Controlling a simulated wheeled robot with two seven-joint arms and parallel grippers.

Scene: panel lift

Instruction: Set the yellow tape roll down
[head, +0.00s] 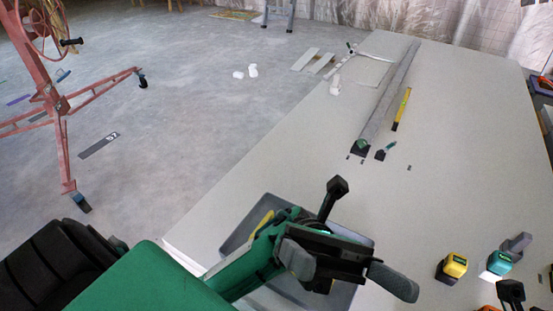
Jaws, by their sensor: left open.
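My left gripper (343,271) is open, with its two grey fingertips apart, over a grey bin (232,240) at the lower middle. I see nothing held between the fingers, though the gripper body hides part of the bin. A small yellow and dark block-like item (454,266), possibly the yellow tape roll, rests on the large pale surface to the right of the gripper, apart from it. Another yellow item (263,222) shows partly in the bin behind the gripper; I cannot tell what it is.
A teal and white item (498,264) and a grey block (517,244) stand right of the yellow block. A long grey bar (388,95) and a yellow level (402,109) lie farther back. A red wheeled stand (55,110) is on the floor at left. The surface's middle is clear.

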